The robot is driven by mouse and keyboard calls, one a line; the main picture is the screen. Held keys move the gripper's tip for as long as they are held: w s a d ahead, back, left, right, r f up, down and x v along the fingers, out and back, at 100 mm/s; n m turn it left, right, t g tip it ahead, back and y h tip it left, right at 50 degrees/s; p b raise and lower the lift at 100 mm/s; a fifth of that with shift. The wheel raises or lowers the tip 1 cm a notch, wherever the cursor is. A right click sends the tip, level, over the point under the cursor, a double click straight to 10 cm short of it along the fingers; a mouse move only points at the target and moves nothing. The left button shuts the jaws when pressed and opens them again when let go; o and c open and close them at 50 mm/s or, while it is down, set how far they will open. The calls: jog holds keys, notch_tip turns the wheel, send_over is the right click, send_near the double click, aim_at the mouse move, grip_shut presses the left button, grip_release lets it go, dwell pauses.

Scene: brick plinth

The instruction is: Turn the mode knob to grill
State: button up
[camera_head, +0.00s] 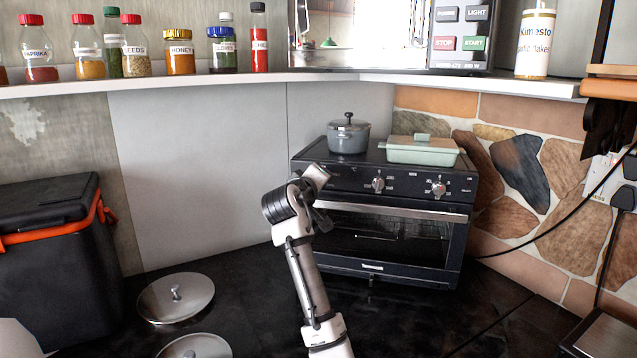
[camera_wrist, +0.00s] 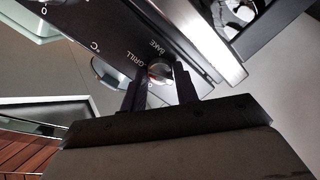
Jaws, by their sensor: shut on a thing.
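The dark toaster oven (camera_head: 465,187) stands in the corner of the counter. Two of its silver knobs show in the head view, a middle one (camera_head: 378,184) and a right one (camera_head: 438,188); my arm covers the left part of the panel. In the wrist view my gripper (camera_wrist: 160,80) is shut on the mode knob (camera_wrist: 159,71), one dark finger on each side. The words GRILL and BAKE are printed beside this knob. The fingers partly hide it, and I cannot tell where its pointer stands. Another knob (camera_wrist: 106,74) sits close by, near a °C mark.
A grey pot (camera_head: 348,138) and a pale green dish (camera_head: 422,151) stand on top of the oven. The oven door handle (camera_head: 400,212) runs just below the knobs. Metal lids (camera_head: 176,298) lie on the counter, left of my arm. A black box (camera_head: 50,260) stands far left.

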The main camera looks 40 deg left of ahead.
dwell(0.3)
jog(key=o, duration=0.9)
jog(key=shift+o, duration=0.2)
jog(key=shift+s, duration=0.1)
jog(key=b+v, duration=0.1)
jog(key=v, duration=1.2)
jog(key=shift+s+d, duration=0.2)
jog(key=shift+s, duration=0.15)
